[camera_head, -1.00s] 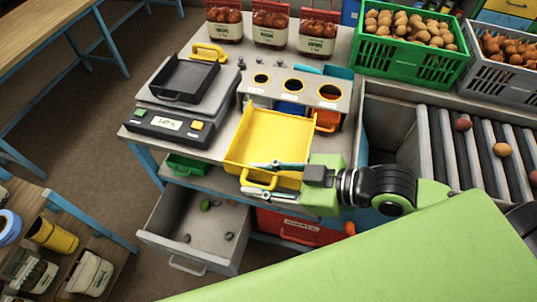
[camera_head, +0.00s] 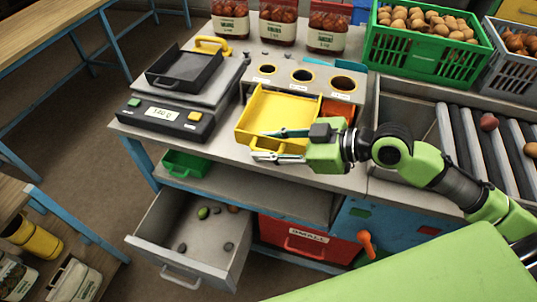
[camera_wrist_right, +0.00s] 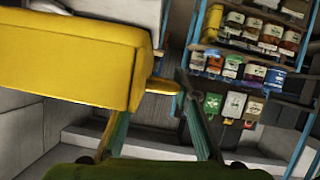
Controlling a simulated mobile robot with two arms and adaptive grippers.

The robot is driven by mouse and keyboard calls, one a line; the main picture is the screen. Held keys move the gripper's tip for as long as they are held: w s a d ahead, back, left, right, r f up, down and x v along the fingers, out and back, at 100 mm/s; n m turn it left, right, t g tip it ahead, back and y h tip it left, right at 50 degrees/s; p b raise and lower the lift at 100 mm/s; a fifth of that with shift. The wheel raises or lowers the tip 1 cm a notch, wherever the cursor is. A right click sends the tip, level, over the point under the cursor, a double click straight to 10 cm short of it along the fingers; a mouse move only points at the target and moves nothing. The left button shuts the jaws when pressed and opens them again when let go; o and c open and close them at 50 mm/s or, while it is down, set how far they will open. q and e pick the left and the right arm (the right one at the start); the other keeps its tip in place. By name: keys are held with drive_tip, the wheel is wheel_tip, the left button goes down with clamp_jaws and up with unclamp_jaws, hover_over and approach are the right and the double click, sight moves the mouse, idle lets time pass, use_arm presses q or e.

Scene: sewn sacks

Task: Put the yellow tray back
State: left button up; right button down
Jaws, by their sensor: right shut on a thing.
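The yellow tray (camera_head: 281,110) is at the front of the grey block with three round holes (camera_head: 303,82). In the head view its far edge is close under the block; I cannot tell whether it rests on anything. My right gripper (camera_head: 261,146) is shut on the handle at the tray's near side. In the right wrist view the tray (camera_wrist_right: 75,60) fills the upper left, and its handle (camera_wrist_right: 160,86) is by the fingers (camera_wrist_right: 160,112). My left gripper is not in view.
An orange tray (camera_head: 336,108) sits close to the yellow tray's right. A scale with a black pan (camera_head: 184,68) stands to the left. Below, a grey drawer (camera_head: 190,240) is pulled out, and a red drawer (camera_head: 306,240) is beside it. A green crate (camera_head: 425,55) stands back right.

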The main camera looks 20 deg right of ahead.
drive_tip(key=shift+w+f, duration=0.2)
drive_tip(key=shift+f, duration=0.05)
wheel_tip(320, 180, down, 3)
drive_tip(key=shift+w+d+f+p, duration=0.1)
drive_tip(key=shift+f+p, duration=0.1)
drive_tip(key=shift+p, duration=0.25)
drive_tip(key=shift+f, duration=0.1)
